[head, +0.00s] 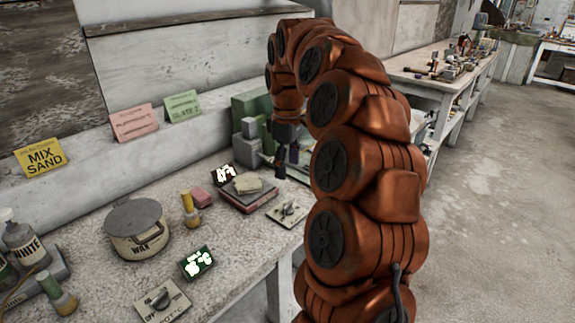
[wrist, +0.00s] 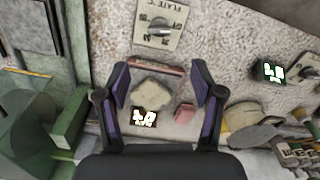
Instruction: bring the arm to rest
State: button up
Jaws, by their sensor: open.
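My gripper (head: 287,158) hangs from the orange arm above the back of the workbench, fingers pointing down. In the wrist view my gripper (wrist: 160,70) has its two purple-padded fingers spread wide with nothing held between them. Below it, a pale flat piece (head: 248,183) lies on a dark red slab; the pale piece also shows between the fingers in the wrist view (wrist: 152,93). The fingers look apart from the things below. My arm rises in a tall bend at the right of the bench and hides part of it.
Grey and green blocks (head: 250,110) stand behind the gripper. Open floor (head: 500,220) lies right.

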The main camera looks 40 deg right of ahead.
jog(key=shift+a+r, duration=0.1)
jog(key=s+a+r+m+p, duration=0.1)
jog(key=s+a+r+p, duration=0.25)
jog(key=s+a, duration=0.9)
jog(key=s+a+f+m+g+p, duration=0.1)
jog(key=s+a, duration=0.3)
jog(key=s, duration=0.5)
jog(key=s+a+f+m+p, duration=0.3)
jog(key=s+a+f+p, duration=0.1)
jog(key=s, duration=0.5)
jog(key=shift+s+m+g, duration=0.25)
jog(key=shift+m+g, duration=0.15)
jog(key=shift+a+f, duration=0.1)
